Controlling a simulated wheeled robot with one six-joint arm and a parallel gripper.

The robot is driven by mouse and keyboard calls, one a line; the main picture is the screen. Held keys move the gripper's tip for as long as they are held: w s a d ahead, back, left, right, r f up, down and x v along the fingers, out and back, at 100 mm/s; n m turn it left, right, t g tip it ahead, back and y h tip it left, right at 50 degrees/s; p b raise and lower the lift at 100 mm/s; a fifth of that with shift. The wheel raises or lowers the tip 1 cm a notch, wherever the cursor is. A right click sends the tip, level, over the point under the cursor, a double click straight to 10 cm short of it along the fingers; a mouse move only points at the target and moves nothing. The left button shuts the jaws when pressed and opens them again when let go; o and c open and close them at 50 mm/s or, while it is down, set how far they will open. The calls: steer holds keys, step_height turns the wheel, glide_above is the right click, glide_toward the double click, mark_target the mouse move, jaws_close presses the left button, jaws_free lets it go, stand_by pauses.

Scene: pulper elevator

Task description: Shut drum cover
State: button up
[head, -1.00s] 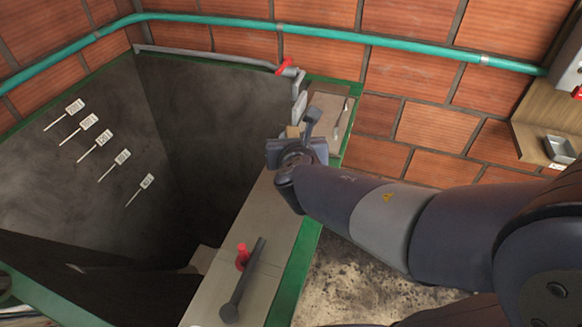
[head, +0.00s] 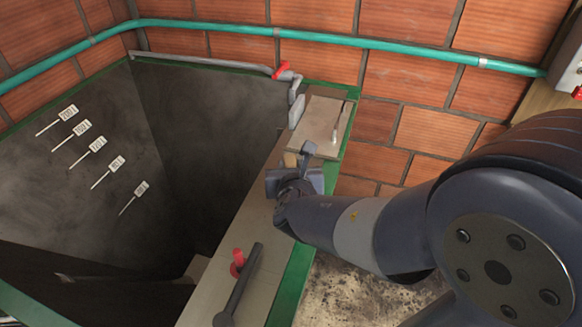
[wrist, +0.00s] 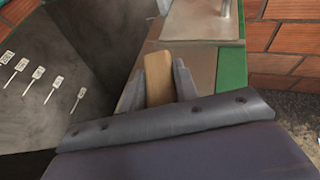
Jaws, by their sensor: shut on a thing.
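My gripper (head: 292,171) is over the long grey-tan ledge beside the dark pit. In the wrist view its two fingers (wrist: 160,82) are closed on either side of a tan wooden block (wrist: 158,72). The block (head: 291,159) also shows just beyond the gripper in the head view. Beyond it is a flat tan plate (head: 313,122) with a metal handle (head: 337,124), which looks like the drum cover. The plate also shows in the wrist view (wrist: 196,48). I cannot tell whether the block is fixed to the plate. What lies under the plate is hidden.
A dark lever (head: 240,285) and a red knob (head: 237,260) stand on the near ledge. A red-handled pipe fitting (head: 287,72) is at the far corner. The deep pit (head: 190,150) with white level markers opens to the left. A brick wall (head: 410,130) is behind.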

steer(key=o, duration=0.9)
steer(key=shift+r, duration=0.1)
